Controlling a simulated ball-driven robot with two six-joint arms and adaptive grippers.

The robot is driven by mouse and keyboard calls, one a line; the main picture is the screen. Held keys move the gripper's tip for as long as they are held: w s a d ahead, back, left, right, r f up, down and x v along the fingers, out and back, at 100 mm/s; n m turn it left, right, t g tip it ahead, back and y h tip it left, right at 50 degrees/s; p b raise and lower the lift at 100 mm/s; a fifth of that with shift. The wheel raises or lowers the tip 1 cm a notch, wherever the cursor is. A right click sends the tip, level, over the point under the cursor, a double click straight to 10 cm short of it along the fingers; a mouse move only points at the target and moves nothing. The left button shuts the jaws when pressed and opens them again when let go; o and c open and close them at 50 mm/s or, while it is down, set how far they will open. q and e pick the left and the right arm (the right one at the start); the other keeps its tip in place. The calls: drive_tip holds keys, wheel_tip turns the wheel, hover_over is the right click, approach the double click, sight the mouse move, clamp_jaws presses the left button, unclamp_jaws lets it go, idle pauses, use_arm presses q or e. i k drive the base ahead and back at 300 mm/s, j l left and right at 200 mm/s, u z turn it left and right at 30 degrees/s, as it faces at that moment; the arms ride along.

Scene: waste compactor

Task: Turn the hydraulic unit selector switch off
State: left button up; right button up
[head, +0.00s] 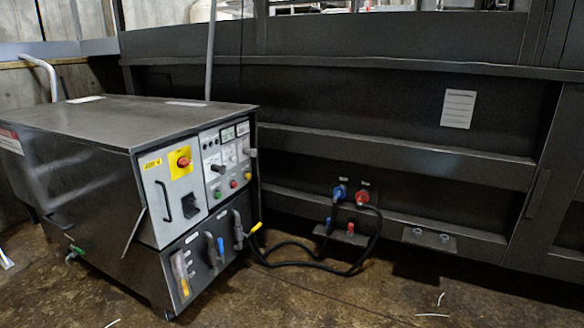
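The hydraulic unit (95,160) is a dark metal cabinet at the left, its light grey control face turned to the right. A red rotary switch (184,161) sits on a yellow plate at the upper left of that face. A dark protruding knob (217,168) and a greyish protruding knob (250,153) stand out on the panel to its right. No readable label shows which is the selector switch, and I cannot read their positions. Neither of my grippers is in view.
Green, red and yellow buttons (233,184) sit below the knobs. A black handle (163,201) sticks out on the face. Black hoses (320,268) loop over the floor to blue and red connectors (362,197) on the dark compactor wall (400,145). The front floor (330,305) is mostly clear.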

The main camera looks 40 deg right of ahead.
sight(221, 170)
drive_tip(key=z, duration=0.9)
